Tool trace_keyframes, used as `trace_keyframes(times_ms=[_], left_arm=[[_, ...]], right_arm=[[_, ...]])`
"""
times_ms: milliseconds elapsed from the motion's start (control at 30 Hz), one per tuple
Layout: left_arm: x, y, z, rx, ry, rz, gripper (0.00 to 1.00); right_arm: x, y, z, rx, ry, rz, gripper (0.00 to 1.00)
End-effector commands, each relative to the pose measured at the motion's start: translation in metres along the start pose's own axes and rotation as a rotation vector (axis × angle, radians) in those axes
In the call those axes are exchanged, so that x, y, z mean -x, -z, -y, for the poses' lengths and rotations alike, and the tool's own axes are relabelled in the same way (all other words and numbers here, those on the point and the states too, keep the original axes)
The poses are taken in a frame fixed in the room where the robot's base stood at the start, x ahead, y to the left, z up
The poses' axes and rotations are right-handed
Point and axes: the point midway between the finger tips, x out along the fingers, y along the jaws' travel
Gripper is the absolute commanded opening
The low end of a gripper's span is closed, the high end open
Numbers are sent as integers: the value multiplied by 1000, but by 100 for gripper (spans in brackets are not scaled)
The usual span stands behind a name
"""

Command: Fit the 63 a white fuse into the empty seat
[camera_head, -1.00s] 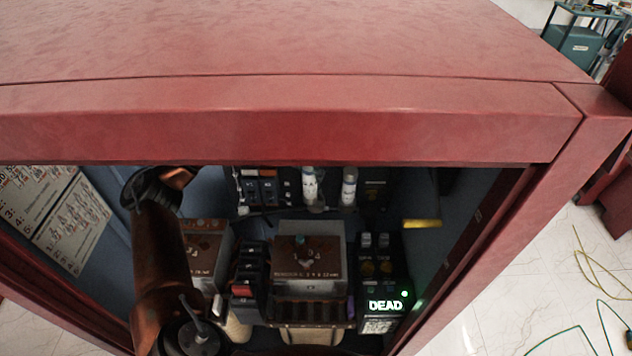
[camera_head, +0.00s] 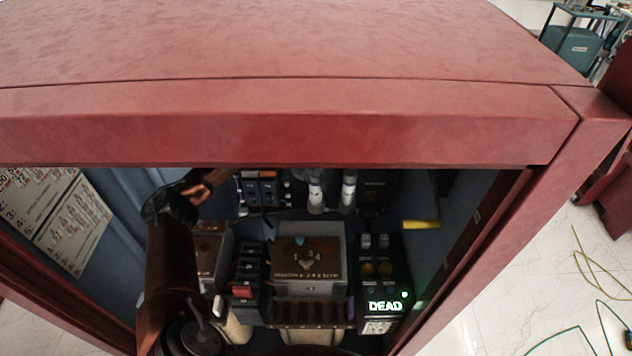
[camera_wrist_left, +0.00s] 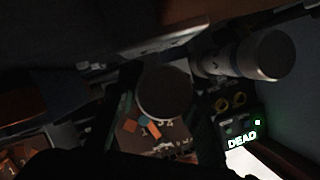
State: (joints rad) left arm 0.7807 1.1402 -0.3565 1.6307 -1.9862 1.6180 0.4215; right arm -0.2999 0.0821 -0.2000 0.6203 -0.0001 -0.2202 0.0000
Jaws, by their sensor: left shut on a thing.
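My left arm reaches into the cabinet from the left. In the head view its wrist end (camera_head: 205,188) goes up behind the cabinet's top edge, which hides the fingertips. In the left wrist view my left gripper (camera_wrist_left: 163,100) is shut on a cylindrical fuse, whose round grey end (camera_wrist_left: 164,90) faces the camera between the dark fingers. Another cylindrical fuse (camera_wrist_left: 265,55) lies to its right, apart from it. The head view shows two white fuses side by side, left (camera_head: 315,191) and right (camera_head: 348,189), tops hidden. Their ratings are unreadable and the seat under the held fuse is hidden.
The red cabinet lintel (camera_head: 300,135) overhangs the opening. Below the fuses are a brown-topped block (camera_head: 310,255), a switch column (camera_head: 245,270) and a tester (camera_head: 384,305) reading DEAD. A yellow bar (camera_head: 421,224) is at right.

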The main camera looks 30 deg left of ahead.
Motion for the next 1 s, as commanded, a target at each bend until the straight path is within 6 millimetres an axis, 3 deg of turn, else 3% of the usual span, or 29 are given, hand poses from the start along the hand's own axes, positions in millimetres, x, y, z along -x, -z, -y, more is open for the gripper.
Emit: trace_keyframes(times_ms=[100,133,367,767,1000], left_arm=[[-1,0,0,0,0,2,0],[-2,1,0,0,0,0,33],[-1,1,0,0,0,0,49],[7,-1,0,0,-1,3,50],[51,-2,-1,0,-3,6,50]], right_arm=[[-1,0,0,0,0,1,53],[-2,0,0,0,0,1,53],[-1,0,0,0,0,1,53],[0,0,2,-1,2,0,53],[-1,0,4,-2,4,0,53]])
